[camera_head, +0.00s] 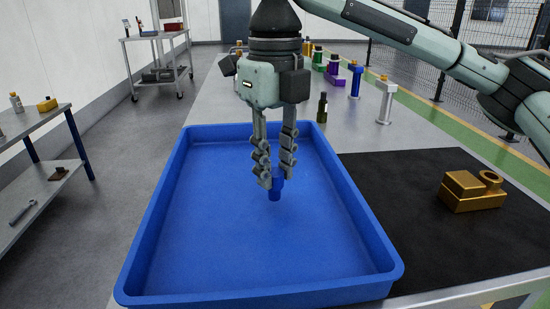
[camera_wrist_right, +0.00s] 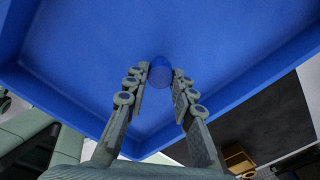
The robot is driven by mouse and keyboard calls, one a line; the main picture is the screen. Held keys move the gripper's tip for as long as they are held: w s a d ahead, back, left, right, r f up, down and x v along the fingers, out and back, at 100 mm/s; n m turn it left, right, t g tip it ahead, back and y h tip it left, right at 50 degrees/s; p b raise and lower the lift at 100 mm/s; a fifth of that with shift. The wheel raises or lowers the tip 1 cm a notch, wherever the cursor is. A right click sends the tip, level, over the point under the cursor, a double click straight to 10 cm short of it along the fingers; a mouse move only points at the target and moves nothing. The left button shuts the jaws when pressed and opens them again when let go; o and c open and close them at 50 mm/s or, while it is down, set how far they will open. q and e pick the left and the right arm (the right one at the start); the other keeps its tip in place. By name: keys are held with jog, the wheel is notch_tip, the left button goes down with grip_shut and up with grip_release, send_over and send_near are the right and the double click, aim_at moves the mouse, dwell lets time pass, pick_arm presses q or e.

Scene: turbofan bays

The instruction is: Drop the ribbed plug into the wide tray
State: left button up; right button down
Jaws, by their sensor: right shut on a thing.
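The wide tray (camera_head: 376,262) is blue, shallow and rectangular, and stands at the front of the table; its wall also fills much of the right wrist view (camera_wrist_right: 270,88). My right gripper (camera_head: 271,180) points down inside the tray's outline, shut on a small blue plug, the ribbed plug (camera_head: 277,188). The plug's lower end shows below the fingertips, over the tray floor; ribs are too small to tell. In the right wrist view the plug (camera_wrist_right: 160,72) sits between the fingertips (camera_wrist_right: 160,82). Its upper part is hidden by the fingers. My left gripper is not in view.
A black mat (camera_head: 405,220) with a gold block part (camera_head: 472,192) lies right of the tray. Behind the tray stand a dark green bottle-shaped part (camera_head: 322,108), a white post (camera_head: 386,102) and a blue post (camera_head: 355,80). The rest of the tray floor is bare.

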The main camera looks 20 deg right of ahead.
aim_at(275, 172)
jog(key=shift+f, duration=0.2)
jog(key=c, duration=1.3)
grip_release()
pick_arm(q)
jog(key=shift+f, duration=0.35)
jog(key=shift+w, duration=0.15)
pick_arm(e)
jog(key=shift+r, duration=0.2)
jog(key=shift+r+b, duration=0.3)
jog(key=shift+b, duration=0.2)
notch_tip(275, 172, up, 7)
jog(key=shift+f+p, duration=0.15)
jog(key=shift+p, duration=0.6)
jog(key=shift+r, duration=0.5)
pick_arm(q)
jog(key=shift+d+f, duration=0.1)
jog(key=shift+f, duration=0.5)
